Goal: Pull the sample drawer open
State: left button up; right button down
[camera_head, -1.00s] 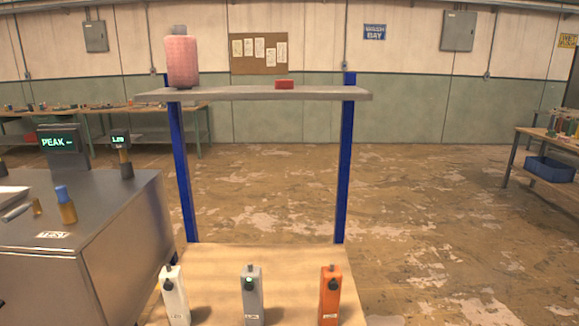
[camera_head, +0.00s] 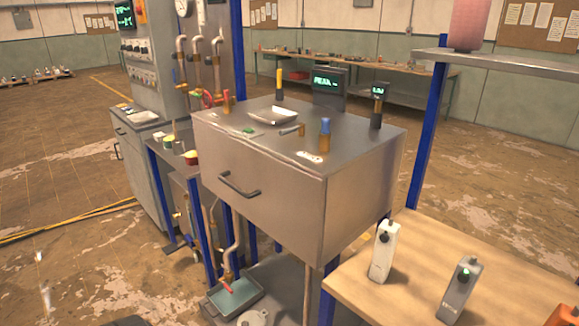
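A steel cabinet (camera_head: 345,210) on blue legs stands in the middle of the head view. Its broad front panel (camera_head: 270,195) looks like a drawer front and carries a dark bar handle (camera_head: 238,187) left of its centre. The panel looks flush with the body, so it appears shut. No label on the front can be read, so I cannot tell for sure that this is the sample drawer. Neither of my grippers is in view, and nothing touches the handle.
A wooden bench with a white handheld device (camera_head: 383,252) and a grey one (camera_head: 459,290) stands at the right. A small tray (camera_head: 237,297) sits low beneath the cabinet. A grey console (camera_head: 145,165) with gauges and pipes is at the left. Open floor lies at the lower left.

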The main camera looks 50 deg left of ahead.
aim_at(286, 201)
jog(key=u, duration=1.75)
